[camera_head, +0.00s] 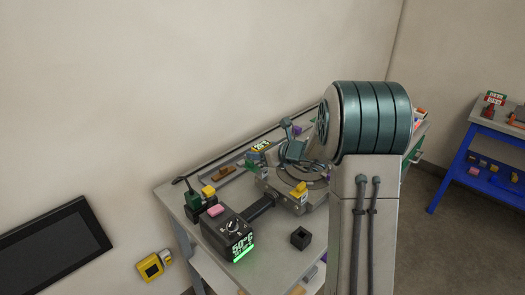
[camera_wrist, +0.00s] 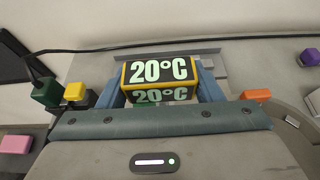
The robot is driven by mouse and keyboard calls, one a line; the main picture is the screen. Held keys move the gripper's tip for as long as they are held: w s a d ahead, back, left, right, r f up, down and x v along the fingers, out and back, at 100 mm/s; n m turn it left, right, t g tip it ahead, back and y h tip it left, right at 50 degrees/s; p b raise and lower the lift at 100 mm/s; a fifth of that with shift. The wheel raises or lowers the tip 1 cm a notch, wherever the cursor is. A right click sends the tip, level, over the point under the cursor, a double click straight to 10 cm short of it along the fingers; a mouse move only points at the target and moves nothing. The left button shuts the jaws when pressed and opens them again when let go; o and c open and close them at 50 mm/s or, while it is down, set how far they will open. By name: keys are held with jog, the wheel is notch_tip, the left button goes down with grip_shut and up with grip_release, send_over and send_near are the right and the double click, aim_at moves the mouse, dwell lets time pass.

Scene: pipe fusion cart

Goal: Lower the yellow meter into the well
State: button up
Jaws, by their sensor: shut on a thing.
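The yellow meter (camera_wrist: 160,78) is a yellow-edged black block with glowing "20°C" readouts. In the wrist view it sits between the two blue fingers of my gripper (camera_wrist: 162,88), which is shut on it. In the head view the meter (camera_head: 261,146) is near the back edge of the cart, left of my teal hand (camera_head: 292,151). A grey plate or rail shows behind the meter in the wrist view. I cannot clearly pick out the well; the meter's underside is hidden, so I cannot tell whether it touches anything.
A heater box (camera_head: 230,235) reading 50°C with a pink block on top stands at the cart's front left. A small black square box (camera_head: 300,238) is right of it. Green and yellow blocks (camera_head: 200,198) stand at the left. A blue bench (camera_head: 485,150) is far right.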

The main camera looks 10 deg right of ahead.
jog(key=shift+f+b, duration=1.15)
jog(key=shift+b, duration=0.1)
jog(key=shift+r, duration=0.1)
jog(key=shift+r+p, duration=0.45)
jog(key=shift+r, duration=0.2)
jog(key=shift+b, duration=0.65)
dwell(1.3)
jog(key=shift+f+b, duration=0.75)
jog(key=shift+b, duration=0.05)
jog(key=o, duration=1.1)
jog(key=shift+c, duration=0.2)
